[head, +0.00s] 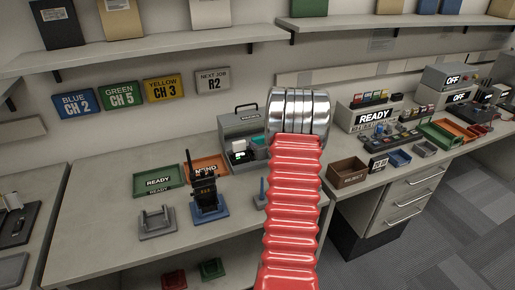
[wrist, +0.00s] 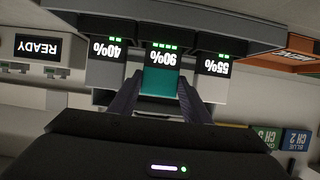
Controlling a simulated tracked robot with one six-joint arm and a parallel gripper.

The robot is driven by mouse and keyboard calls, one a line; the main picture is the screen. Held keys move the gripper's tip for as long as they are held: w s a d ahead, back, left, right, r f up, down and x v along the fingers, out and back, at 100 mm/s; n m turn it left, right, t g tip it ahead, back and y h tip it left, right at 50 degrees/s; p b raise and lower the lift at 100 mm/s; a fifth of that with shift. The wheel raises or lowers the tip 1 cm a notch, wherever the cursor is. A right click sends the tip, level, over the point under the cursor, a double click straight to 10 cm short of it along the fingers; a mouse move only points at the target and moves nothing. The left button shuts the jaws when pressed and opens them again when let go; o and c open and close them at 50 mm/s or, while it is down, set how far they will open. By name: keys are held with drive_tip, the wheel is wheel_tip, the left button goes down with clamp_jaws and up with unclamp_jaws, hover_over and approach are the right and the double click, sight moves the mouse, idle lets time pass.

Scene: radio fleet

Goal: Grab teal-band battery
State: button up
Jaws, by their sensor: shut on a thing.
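The teal-band battery (wrist: 160,82) is in the middle of the wrist view, directly below the 90% readout (wrist: 162,57). The two fingers of my gripper (wrist: 160,98) are on either side of it, shut on it. It appears still at its place in the charger (wrist: 215,35), between a battery under the 40% readout (wrist: 105,72) and one under the 55% readout (wrist: 213,86). In the head view the grey charger (head: 238,128) stands at the back of the bench, and a teal patch shows on it. My red arm hides its right side and my gripper.
A black radio (head: 203,188) stands on a blue stand left of my arm, with an empty grey stand (head: 157,224) beside it. A green READY tray (head: 145,180) and an orange tray (head: 205,163) lie behind. A brown REJECT box (head: 347,172) is to the right.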

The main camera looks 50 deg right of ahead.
drive_tip(key=c, duration=0.3)
wheel_tip(320, 180, up, 10)
idle(0.7)
